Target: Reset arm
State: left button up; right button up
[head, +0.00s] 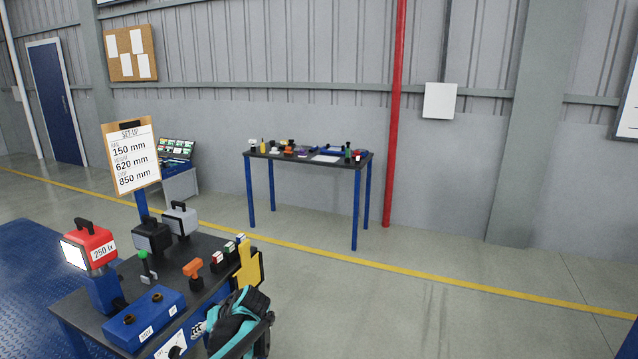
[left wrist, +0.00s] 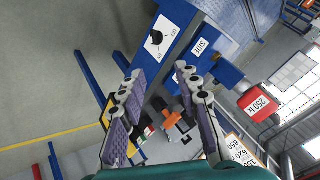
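My left gripper (head: 203,328) is at the bottom of the head view, beside the near right corner of the dark-topped bench (head: 125,270). In the left wrist view its two fingers (left wrist: 160,75) stand apart with nothing held between them. That handle also stands on the bench in the head view (head: 192,268). My teal and black left arm partly hides the bench's right edge. My right gripper is not in view.
A set-up board (head: 131,155) stands behind. A second table (head: 325,158) with small items is by the wall. Floor to the right is clear.

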pick_arm(q)
jog(key=s+d+m+t+h, duration=0.1)
jog(key=s+d, duration=0.3)
jog(key=s, duration=0.5)
jog(key=s+d+r+m+t+h, duration=0.1)
jog(key=s+d+h, duration=0.3)
jog(key=s, duration=0.5)
jog(key=s+d+m+t+h, duration=0.1)
jog(key=s+d+h, duration=0.1)
jog(key=s, duration=0.8)
jog(key=shift+d+r+m+h, duration=0.3)
jog(key=shift+d+r+h, duration=0.1)
jog(key=shift+d, duration=0.5)
jog(key=shift+s+f, duration=0.1)
